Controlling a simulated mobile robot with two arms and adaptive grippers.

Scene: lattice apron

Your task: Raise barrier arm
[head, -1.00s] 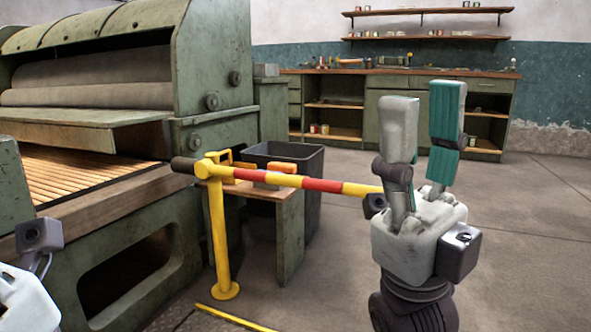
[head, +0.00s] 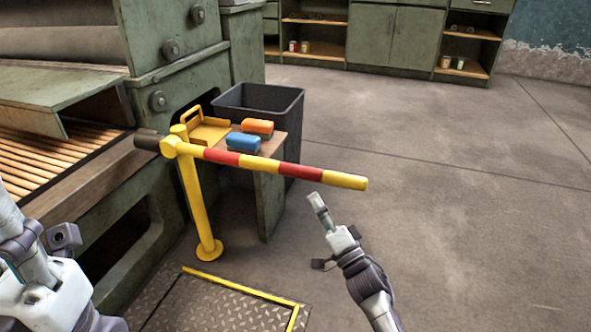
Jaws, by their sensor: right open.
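The red and yellow striped barrier arm (head: 283,169) extends about level from the top of a yellow post (head: 198,205), with a dark counterweight (head: 147,140) on its other end. Its yellow free end points right. My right gripper (head: 317,202) is just below and left of that free end in the picture, its fingertips pointing up. It is open and holds nothing; a small gap shows between it and the bar. My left gripper (head: 18,235) is partly in view at the lower left edge, away from the barrier; its jaw opening cannot be made out.
Behind the bar a small table holds a yellow tray (head: 203,131), an orange block (head: 257,127) and a blue block (head: 243,142). A dark bin (head: 262,98) stands behind. A green machine (head: 170,48) fills the left. A yellow-edged metal plate (head: 205,305) lies in front. Floor right is clear.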

